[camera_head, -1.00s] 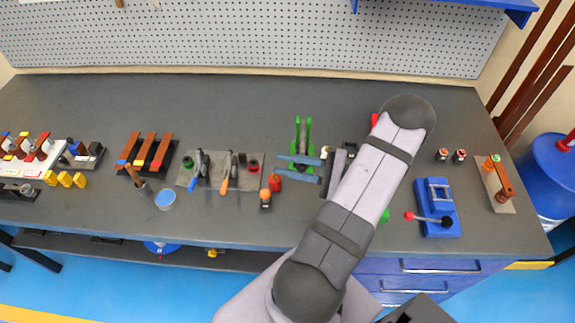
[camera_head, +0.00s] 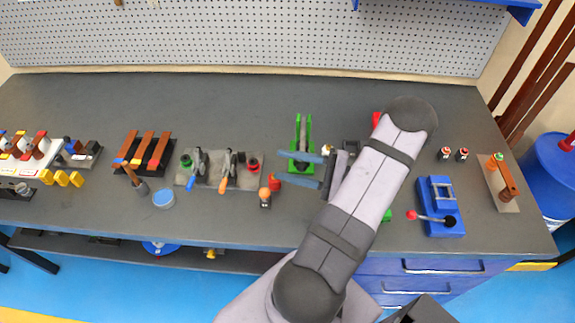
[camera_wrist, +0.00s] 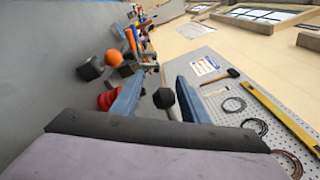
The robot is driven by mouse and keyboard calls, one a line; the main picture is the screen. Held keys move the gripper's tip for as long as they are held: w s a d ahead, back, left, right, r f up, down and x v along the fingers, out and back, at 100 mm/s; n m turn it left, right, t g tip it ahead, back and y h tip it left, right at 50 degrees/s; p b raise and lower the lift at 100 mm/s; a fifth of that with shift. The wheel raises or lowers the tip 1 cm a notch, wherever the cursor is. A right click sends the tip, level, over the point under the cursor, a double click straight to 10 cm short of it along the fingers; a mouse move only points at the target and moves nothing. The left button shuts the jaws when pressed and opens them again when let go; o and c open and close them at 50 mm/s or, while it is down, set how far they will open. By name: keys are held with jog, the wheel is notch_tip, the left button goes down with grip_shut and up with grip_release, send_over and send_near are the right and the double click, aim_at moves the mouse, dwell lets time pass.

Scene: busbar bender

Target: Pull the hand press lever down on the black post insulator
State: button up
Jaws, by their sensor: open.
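My gripper (camera_head: 282,168) reaches left over the bench, its two blue fingers apart and nothing held between them. In the wrist view my gripper (camera_wrist: 158,86) has a dark rounded knob (camera_wrist: 163,98) showing between its fingers; I cannot tell whether it touches either one. A green frame with a grey upright (camera_head: 302,135), possibly the hand press, stands just behind the fingers. Its lever is not clear in the head view, and my arm hides part of this area. I cannot make out the black post insulator with certainty.
A red ribbed piece (camera_head: 275,181) and an orange-topped piece (camera_head: 264,196) stand close to the fingers. Toggle clamps on a grey plate (camera_head: 218,184) lie to the left. A blue device with a red-knobbed lever (camera_head: 440,205) stands right. The bench behind is clear.

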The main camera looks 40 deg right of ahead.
jog(key=b+v, duration=0.3)
jog(key=v, duration=0.4)
dwell(0.5)
